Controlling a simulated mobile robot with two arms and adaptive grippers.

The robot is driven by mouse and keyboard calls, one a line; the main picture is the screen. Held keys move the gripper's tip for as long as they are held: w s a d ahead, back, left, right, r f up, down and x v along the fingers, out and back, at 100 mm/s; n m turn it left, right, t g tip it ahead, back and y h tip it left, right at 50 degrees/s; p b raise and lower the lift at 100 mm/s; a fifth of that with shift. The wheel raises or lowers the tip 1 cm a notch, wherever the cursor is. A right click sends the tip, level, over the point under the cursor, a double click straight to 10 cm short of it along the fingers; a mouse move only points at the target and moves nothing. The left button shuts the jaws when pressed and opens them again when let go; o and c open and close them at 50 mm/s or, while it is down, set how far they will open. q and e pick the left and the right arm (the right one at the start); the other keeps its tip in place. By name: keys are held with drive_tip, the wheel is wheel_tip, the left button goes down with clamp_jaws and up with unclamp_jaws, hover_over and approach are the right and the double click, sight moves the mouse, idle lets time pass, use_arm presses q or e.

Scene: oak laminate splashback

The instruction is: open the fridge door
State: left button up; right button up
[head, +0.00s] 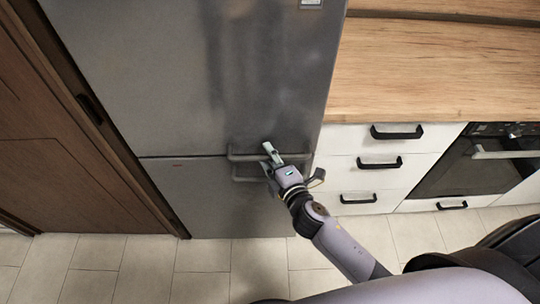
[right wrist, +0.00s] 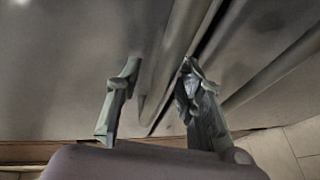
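The fridge is grey metal with a large upper door (head: 200,80) and a lower door (head: 195,200). A bar handle (head: 240,154) runs along the bottom edge of the upper door. A second bar handle (head: 245,178) sits just below it on the lower door. Both doors look shut. My right gripper (head: 268,156) is at the handles, its fingers spread apart. In the right wrist view the fingers (right wrist: 155,95) are open, with the upper handle's bar (right wrist: 178,60) running between them. I cannot tell whether either finger touches it. My left gripper is not in view.
White drawers (head: 375,160) with black handles and an oven (head: 480,160) stand right of the fridge, under a wooden worktop (head: 440,75). A brown wooden door (head: 60,150) is close on the left. The tiled floor (head: 210,270) in front of the fridge is clear.

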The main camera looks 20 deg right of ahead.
drive_tip(key=shift+c, duration=0.5)
clamp_jaws()
